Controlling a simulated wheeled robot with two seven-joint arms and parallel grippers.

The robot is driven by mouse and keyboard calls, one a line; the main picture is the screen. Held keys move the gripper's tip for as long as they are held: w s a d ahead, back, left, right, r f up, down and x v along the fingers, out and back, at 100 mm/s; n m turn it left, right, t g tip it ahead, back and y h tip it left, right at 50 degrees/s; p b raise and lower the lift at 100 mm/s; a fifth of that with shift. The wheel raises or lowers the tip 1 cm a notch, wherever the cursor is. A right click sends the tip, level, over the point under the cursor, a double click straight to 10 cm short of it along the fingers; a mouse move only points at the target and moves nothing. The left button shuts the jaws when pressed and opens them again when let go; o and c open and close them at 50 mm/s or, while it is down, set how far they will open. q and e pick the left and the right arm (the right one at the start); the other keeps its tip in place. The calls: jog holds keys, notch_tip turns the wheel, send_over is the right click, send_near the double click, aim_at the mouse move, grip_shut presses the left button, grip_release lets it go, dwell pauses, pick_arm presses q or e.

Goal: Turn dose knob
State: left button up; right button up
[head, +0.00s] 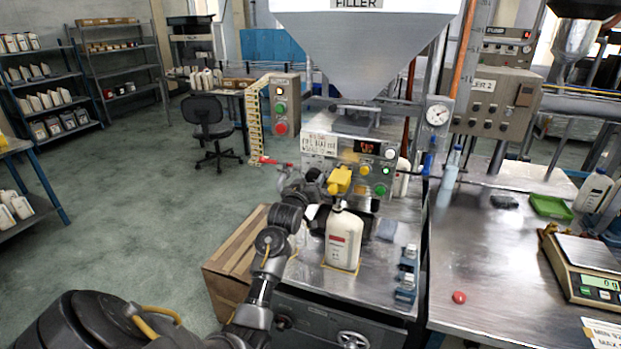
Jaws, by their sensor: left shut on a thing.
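The filler's control panel (352,160) stands at the centre of the head view, with a red-lit display and yellow and green buttons. My left gripper (328,187) is up against the panel's lower left part, behind and above the white bottle. It is shut on what seems to be the dose knob; the grip itself is small and largely hidden by my wrist. A yellow block-like piece (341,179) shows at the fingertips; I cannot tell whether it is part of the knob. My right gripper is out of view.
A white bottle (343,238) stands upright on the steel bench close beside my left wrist. The hopper (365,45) hangs above the panel. Blue-grey clamps (406,275) are on the bench to the right. A red ball-like item (459,297) and a scale (590,280) are on the right table.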

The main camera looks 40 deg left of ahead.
pick_arm(q)
jog(key=n+p, duration=0.1)
jog(key=n, duration=0.1)
jog(key=n+p, duration=0.1)
jog(key=n, duration=0.1)
jog(key=shift+r+n, duration=0.2)
jog(key=shift+n, duration=0.1)
jog(key=shift+n+p, duration=0.9)
jog(key=shift+n, duration=0.7)
jog(key=o, duration=1)
jog(key=shift+f, duration=0.1)
